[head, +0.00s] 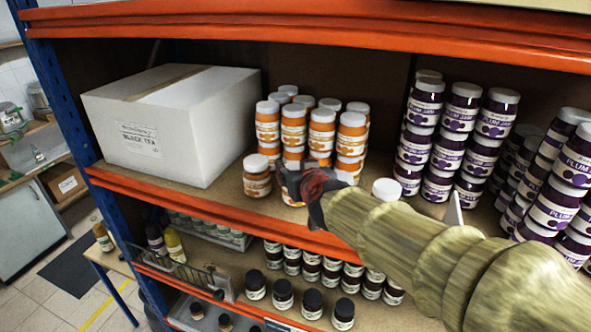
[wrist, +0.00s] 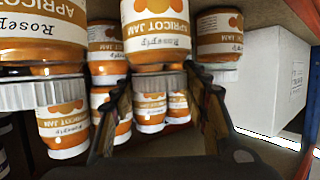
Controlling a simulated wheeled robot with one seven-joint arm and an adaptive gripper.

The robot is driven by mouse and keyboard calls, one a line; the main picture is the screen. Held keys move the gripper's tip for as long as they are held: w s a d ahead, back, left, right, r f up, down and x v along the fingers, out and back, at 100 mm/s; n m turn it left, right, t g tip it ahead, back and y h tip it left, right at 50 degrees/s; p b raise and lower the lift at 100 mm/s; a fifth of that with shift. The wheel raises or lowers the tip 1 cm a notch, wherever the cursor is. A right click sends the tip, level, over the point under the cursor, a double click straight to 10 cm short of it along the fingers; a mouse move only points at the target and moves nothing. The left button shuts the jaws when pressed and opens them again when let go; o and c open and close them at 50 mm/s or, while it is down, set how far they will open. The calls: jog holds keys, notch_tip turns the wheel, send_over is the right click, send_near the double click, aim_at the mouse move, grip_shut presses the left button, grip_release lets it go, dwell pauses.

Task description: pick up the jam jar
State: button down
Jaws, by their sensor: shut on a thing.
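Several apricot jam jars with white lids and orange labels (head: 321,130) stand stacked on the shelf beside the white box in the head view. My gripper (head: 306,190) is at the front of this group, with my arm coming in from the right. In the wrist view, where jars appear lids down, my gripper's two dark fingers (wrist: 162,78) stand on either side of an apricot jam jar (wrist: 155,38). The gripper is shut on this jar, near its lid. In the head view, the gripper and arm largely hide the held jar.
A white box (head: 165,125) stands left of the jars. Stacked plum jam jars (head: 440,150) fill the right side. An orange shelf edge (head: 215,212) runs in front, and another orange beam (head: 330,30) runs above. Dark-lidded jars (head: 283,298) stand on the shelf below.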

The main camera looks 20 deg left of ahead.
jog(key=r+p, duration=0.2)
jog(key=r, duration=0.1)
jog(key=s+r+p, duration=0.1)
jog(key=r, duration=0.1)
jog(key=shift+d+r, duration=0.1)
jog(key=shift+d, duration=0.15)
jog(key=w+r+p+v, duration=0.1)
jog(key=p+v, duration=0.3)
jog(key=v, duration=1)
jog(key=shift+s+d+r+p, duration=0.2)
jog(key=shift+s+r+p, duration=0.15)
jog(key=shift+r, duration=0.4)
